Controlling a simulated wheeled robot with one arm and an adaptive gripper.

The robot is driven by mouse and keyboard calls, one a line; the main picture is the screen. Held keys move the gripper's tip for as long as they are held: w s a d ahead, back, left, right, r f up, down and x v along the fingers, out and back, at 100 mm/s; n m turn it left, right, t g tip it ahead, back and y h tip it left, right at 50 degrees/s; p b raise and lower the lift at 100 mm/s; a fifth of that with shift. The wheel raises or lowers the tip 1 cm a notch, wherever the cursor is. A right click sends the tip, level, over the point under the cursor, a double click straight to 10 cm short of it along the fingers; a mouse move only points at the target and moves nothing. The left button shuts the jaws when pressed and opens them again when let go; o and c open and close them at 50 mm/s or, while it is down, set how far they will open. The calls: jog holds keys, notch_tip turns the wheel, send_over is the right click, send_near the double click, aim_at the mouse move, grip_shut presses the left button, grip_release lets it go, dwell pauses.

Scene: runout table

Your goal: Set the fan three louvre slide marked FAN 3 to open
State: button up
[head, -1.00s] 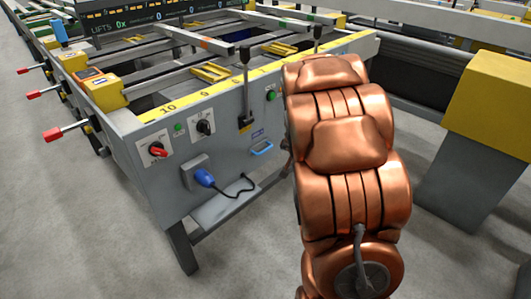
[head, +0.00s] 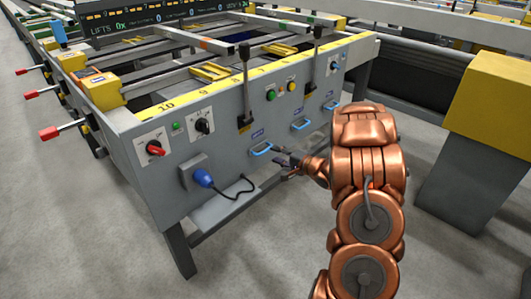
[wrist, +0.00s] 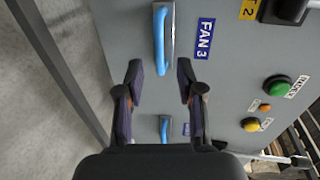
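The FAN 3 slide has a blue handle on a grey plate (wrist: 161,40) at the top of the wrist view, beside the blue FAN 3 label (wrist: 204,38). In the head view it appears as the leftmost blue handle (head: 261,149) on the grey front panel. My gripper (wrist: 160,82) is open and empty, its fingers apart, with the handle ahead of and between the line of the fingertips. They do not appear to touch it. In the head view my gripper (head: 284,158) is just right of this handle.
Another blue handle (head: 300,125) and a third (head: 332,105) are further right. A black lever (head: 244,85) stands above the FAN 3 handle, with a green button (head: 271,95) nearby. A blue plug (head: 203,178) with a cable sticks out at lower left. Floor in front is clear.

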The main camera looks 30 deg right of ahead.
aim_at(266, 151)
jog(key=b+x, duration=0.1)
jog(key=x, duration=0.4)
jog(key=shift+s+f+b, duration=0.1)
jog(key=shift+f+b, duration=0.1)
jog(key=shift+b, duration=0.15)
jog(key=shift+x, duration=0.75)
jog(key=shift+r, duration=0.1)
grip_shut()
